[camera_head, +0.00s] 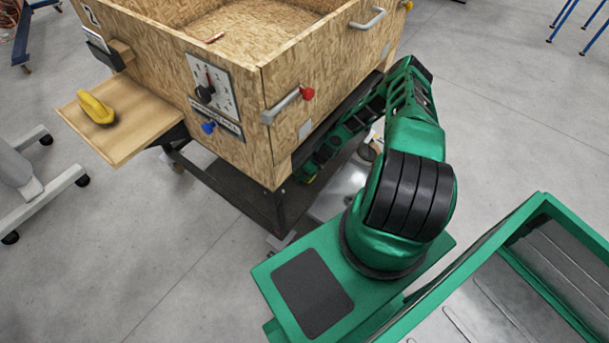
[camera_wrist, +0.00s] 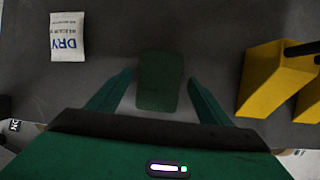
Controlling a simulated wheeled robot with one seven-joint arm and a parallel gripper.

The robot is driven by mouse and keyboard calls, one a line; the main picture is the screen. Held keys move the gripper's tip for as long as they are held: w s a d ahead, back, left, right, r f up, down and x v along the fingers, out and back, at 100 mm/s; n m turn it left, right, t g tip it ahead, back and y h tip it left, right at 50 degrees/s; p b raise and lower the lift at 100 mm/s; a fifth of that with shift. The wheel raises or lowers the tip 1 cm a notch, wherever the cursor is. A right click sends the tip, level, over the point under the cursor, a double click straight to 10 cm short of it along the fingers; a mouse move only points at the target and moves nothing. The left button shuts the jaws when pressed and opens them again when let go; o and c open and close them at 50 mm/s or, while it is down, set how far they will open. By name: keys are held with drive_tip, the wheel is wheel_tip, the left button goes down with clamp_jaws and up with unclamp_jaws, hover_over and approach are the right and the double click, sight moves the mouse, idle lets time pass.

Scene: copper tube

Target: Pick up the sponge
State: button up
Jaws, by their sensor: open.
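A dark green block with rounded corners, which looks like the sponge (camera_wrist: 159,92), lies on a dark grey surface in the wrist view. My gripper (camera_wrist: 161,77) is open, with one green finger on each side of the block and a gap to both. I cannot tell how far the fingertips are above the surface. In the head view my arm reaches in beneath the wooden box, and my gripper and the block are hidden there.
In the wrist view a white DRY packet (camera_wrist: 67,37) lies left and a yellow object (camera_wrist: 268,80) stands right. The wooden box (camera_head: 225,135) sits over the lower shelf (camera_head: 232,185). A yellow item (camera_head: 97,108) lies on its side shelf (camera_head: 135,118).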

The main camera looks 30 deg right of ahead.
drive_tip(key=shift+f, duration=0.25)
idle(0.3)
drive_tip(key=c, duration=1.2)
drive_tip(key=shift+r, duration=0.2)
drive_tip(key=shift+r, duration=0.55)
wheel_tip(320, 180, up, 2)
drive_tip(key=shift+r, duration=0.15)
drive_tip(key=shift+s+d+r, duration=0.15)
drive_tip(key=shift+s+d, duration=0.05)
drive_tip(key=shift+s, duration=0.4)
drive_tip(key=s+d, duration=0.2)
drive_tip(key=s, duration=0.6)
drive_tip(key=s+d, duration=0.3)
drive_tip(key=s, duration=0.4)
drive_tip(key=shift+s+d, duration=0.35)
